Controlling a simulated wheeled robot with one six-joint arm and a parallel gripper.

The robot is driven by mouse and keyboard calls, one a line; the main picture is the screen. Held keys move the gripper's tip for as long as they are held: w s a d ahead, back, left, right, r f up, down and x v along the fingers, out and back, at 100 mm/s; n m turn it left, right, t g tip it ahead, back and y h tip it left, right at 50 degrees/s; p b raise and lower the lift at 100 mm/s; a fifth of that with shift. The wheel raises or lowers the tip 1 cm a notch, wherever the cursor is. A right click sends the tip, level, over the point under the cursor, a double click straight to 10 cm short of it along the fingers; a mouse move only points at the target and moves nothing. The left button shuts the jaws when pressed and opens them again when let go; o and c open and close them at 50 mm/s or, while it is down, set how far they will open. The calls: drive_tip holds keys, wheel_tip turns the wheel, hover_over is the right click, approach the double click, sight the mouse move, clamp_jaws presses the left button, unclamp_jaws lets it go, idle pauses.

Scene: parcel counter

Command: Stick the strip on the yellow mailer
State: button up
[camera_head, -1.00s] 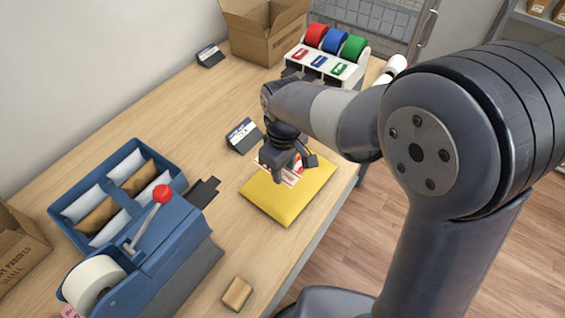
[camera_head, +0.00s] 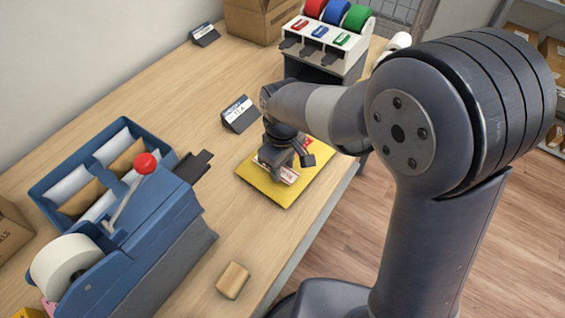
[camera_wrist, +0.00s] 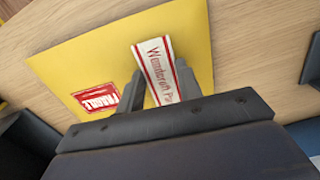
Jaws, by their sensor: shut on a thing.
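The yellow mailer (camera_head: 284,192) lies flat on the wooden counter, below my gripper. A red FRAGILE label (camera_wrist: 97,98) is on the mailer in the wrist view. My gripper (camera_wrist: 160,95) is shut on a white strip (camera_wrist: 157,62) with red edges and red lettering. The strip sticks out beyond the fingertips over the mailer. It also shows in the head view (camera_head: 289,175), partly hidden by my gripper (camera_head: 275,163). I cannot tell whether the strip touches the mailer.
A small tan block (camera_head: 233,281) lies near the front edge. A white dispenser with coloured rolls (camera_head: 325,45) and a small sign (camera_head: 239,114) stand behind.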

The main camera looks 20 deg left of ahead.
drive_tip(key=o, duration=0.7)
drive_tip(key=shift+r, duration=0.1)
drive_tip(key=shift+r+p, duration=2.2)
drive_tip(key=shift+r, duration=0.45)
drive_tip(key=shift+r, duration=0.1)
wheel_tip(320, 180, up, 8)
drive_tip(key=p, duration=0.6)
